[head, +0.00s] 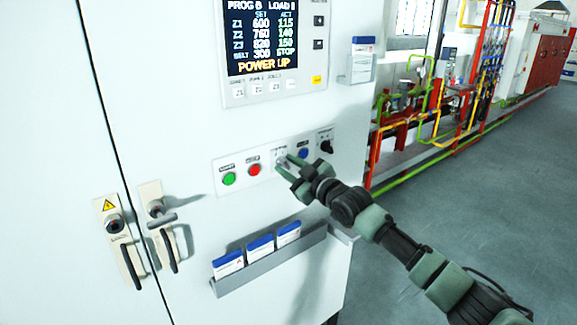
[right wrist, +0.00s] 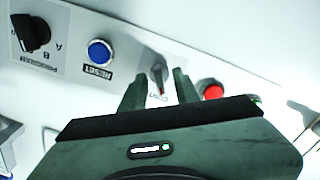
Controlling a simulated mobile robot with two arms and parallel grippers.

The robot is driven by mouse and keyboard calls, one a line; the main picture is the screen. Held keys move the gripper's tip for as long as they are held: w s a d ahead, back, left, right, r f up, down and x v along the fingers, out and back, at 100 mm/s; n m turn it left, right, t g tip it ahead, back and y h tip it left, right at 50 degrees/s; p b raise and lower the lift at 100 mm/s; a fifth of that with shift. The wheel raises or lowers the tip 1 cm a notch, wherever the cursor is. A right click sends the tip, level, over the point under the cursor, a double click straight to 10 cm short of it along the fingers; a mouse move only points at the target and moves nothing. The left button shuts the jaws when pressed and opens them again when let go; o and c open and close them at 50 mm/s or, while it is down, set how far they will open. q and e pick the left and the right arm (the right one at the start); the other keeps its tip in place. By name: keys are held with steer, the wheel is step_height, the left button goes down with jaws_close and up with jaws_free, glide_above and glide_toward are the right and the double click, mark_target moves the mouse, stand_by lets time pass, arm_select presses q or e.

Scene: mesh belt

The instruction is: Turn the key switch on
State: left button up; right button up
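The key switch (right wrist: 158,73) is a small grey key on a pale plate of the control strip, between the red button and the blue reset button. Its label is partly hidden in the right wrist view. My right gripper (right wrist: 159,80) is open, with one finger on each side of the key; I cannot tell whether either touches it. In the head view my right gripper (head: 285,163) is at the strip and its fingers largely cover the key. My left gripper is not in view.
The strip also holds a green button (head: 229,179), a red button (head: 254,170), a blue button (head: 303,153) and a black selector (head: 326,147). A display (head: 262,38) reading "POWER UP" is above. A card rack (head: 270,262) juts out below. Door handles (head: 128,262) are at left.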

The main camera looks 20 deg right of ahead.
jaws_close()
steer(key=shift+f+m, duration=0.1)
steer(key=shift+m, duration=0.2)
steer(key=m, duration=0.5)
steer(key=shift+b, duration=0.4)
steer(key=m, duration=0.6)
steer(key=shift+m, duration=0.3)
